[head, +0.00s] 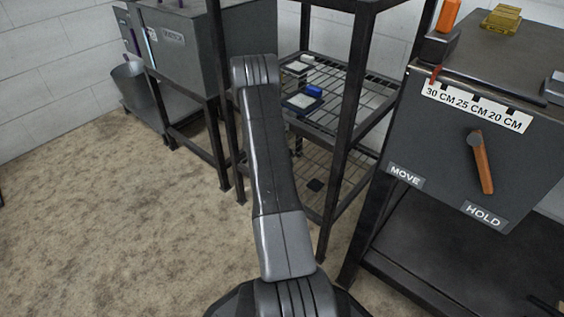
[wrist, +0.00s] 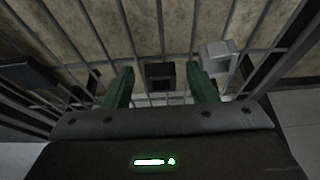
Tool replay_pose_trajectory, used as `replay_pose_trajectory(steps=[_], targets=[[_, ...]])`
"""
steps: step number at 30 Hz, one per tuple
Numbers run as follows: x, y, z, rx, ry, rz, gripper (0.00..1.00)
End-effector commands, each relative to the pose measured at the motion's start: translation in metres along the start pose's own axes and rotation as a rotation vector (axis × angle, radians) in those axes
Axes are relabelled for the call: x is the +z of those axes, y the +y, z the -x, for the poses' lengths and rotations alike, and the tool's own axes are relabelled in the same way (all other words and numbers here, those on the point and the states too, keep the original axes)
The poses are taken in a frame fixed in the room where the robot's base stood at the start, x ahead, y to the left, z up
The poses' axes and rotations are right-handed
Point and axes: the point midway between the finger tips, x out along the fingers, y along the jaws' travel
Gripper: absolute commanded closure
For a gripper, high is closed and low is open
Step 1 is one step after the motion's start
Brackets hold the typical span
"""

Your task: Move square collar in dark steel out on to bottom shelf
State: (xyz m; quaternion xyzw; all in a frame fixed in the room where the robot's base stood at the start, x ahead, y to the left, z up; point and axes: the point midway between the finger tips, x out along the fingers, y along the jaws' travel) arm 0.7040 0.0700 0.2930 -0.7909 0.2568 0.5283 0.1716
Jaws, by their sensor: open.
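A small dark square piece (wrist: 160,70), which looks like the square collar, is on a wire shelf in the wrist view. My gripper (wrist: 161,82) is open, with one green finger on each side of this piece and a gap to both. I cannot tell how far above or in front of it the fingertips are. In the head view my gripper is hidden behind my own arm.
A pale grey block (wrist: 218,57) is right of my fingers, a dark flat block (wrist: 28,72) left. The upper wire shelf (head: 345,100) holds a blue item (head: 314,90) and pale trays. A dark rack post (head: 345,140) stands in front. A grey cabinet (head: 470,140) is at right.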

Motion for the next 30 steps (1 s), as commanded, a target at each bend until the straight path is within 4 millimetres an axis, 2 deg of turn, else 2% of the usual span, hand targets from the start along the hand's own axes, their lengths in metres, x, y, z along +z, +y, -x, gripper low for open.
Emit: replay_pose_trajectory(steps=[5,9,15,21,27,30], targets=[[-0.002,-0.001,0.014,-0.001,0.001,0.0,0.48],[0.0,-0.001,0.04,-0.002,0.0,0.002,0.48],[0.051,0.0,0.054,0.001,-0.001,0.007,0.48],[0.088,0.0,0.069,0.0,-0.001,0.005,0.48],[0.107,0.0,0.077,0.0,0.0,0.001,0.48],[0.11,0.0,0.078,0.0,0.0,0.001,0.48]])
